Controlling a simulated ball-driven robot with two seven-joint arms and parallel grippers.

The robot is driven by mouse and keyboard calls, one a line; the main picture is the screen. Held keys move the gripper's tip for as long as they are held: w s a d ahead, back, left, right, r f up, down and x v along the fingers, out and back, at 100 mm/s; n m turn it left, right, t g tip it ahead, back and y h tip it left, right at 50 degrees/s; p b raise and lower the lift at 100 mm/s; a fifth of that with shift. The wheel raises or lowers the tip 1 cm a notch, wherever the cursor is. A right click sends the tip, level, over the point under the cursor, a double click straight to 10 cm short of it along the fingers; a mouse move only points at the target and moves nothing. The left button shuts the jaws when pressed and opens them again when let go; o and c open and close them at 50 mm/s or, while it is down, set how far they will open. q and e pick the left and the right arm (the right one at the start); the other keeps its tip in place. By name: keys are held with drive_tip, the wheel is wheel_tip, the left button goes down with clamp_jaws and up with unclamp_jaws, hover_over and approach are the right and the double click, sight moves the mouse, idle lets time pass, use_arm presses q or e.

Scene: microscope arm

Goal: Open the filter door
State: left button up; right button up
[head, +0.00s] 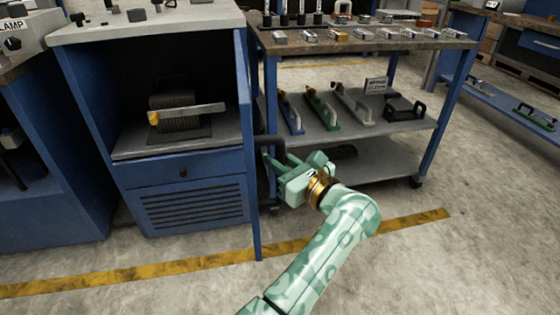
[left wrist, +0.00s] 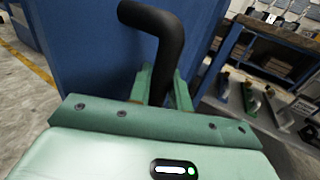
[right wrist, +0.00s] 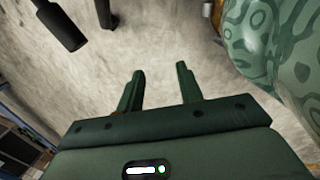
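The blue filter door (head: 252,190) is swung out from the blue cabinet and shows nearly edge-on in the head view. Its black bent handle (head: 268,140) is on the door's right face. My left gripper (head: 278,162) is at this handle. In the left wrist view the handle (left wrist: 160,50) runs down between the two green fingers (left wrist: 162,92) and fills the gap, with the blue door panel (left wrist: 85,50) behind it. My right gripper (right wrist: 158,90) shows only in its own wrist view, with its fingers apart and empty over the concrete floor.
The open cabinet (head: 180,192) holds a dark ribbed block (head: 178,122) and a flat bar (head: 205,112). A blue-framed cart (head: 440,110) with tools on its shelves stands close to the right of the door. The floor in front (head: 150,285) is clear, with a yellow stripe.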

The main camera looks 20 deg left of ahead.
use_arm(q)
drive_tip(key=o, duration=0.4)
